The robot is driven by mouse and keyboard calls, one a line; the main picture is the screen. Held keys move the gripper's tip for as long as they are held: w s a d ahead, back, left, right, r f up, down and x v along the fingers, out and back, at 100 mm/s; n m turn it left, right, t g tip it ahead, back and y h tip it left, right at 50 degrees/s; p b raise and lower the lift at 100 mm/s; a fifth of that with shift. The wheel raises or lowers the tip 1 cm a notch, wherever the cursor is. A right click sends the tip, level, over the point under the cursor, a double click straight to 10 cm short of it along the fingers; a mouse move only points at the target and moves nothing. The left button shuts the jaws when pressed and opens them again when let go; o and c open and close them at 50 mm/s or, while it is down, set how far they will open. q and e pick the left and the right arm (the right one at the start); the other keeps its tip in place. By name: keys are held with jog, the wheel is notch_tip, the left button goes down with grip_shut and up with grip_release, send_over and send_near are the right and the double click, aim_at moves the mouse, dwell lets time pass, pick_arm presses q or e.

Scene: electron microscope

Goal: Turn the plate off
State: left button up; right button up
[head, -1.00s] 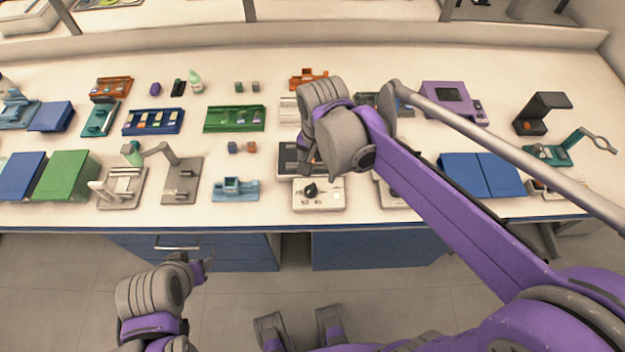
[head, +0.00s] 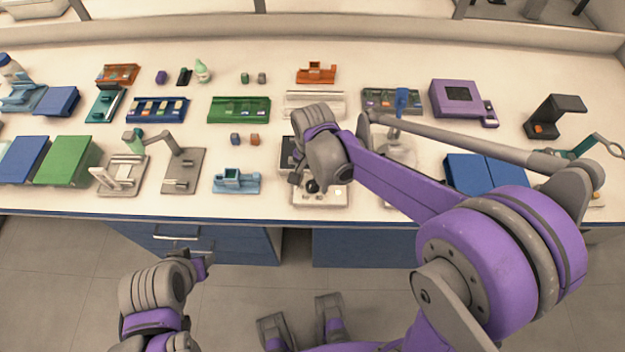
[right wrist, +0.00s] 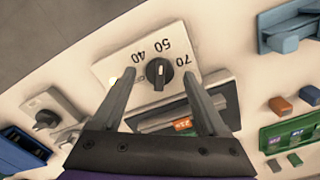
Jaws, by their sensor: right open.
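The plate (right wrist: 115,68) is a pale box with a dark top and a round black knob (right wrist: 158,75) on its front panel. The numbers 40, 50 and 70 around the knob appear inverted in the right wrist view. The plate also shows in the head view (head: 325,200), partly covered by my right gripper (head: 304,182). In the right wrist view my right gripper (right wrist: 160,80) is open, its fingers appearing on either side of the knob. I cannot tell whether they touch it. My left gripper (head: 195,262) hangs in front of the bench, away from the plate.
A similar pale device with a dark knob (right wrist: 46,118) stands beside the plate. A light blue holder (head: 236,181) and two small blocks (head: 245,139) lie to the left in the head view. Blue folder-like boxes (head: 470,172) stand to the right.

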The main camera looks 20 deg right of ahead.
jog(key=shift+f, duration=0.25)
grip_shut()
